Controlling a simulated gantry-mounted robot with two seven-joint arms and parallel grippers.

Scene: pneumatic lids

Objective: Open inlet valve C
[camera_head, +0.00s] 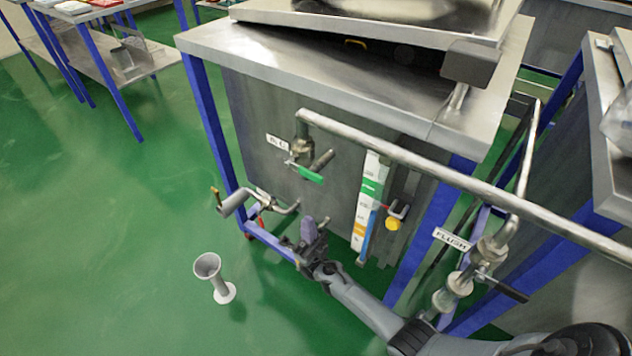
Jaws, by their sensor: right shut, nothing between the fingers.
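A valve with a green lever handle (309,174) sits on the pipe at the front panel of the steel cabinet. A small white label (278,141) is beside it on the left; its text looks like it ends in C but is too small to read surely. The lever slopes down to the right. My right gripper (309,229) is below the green handle, apart from it, near the cabinet's lower front. It is shut and empty. My left gripper is not in view.
A steel pipe (420,172) runs from the valve across to the right. A lower pipe with a red-handled valve (258,213) sticks out left of my gripper. A FLUSH label (452,239) and black-handled valve (500,288) are at right. A grey funnel-like stand (215,278) is on the green floor.

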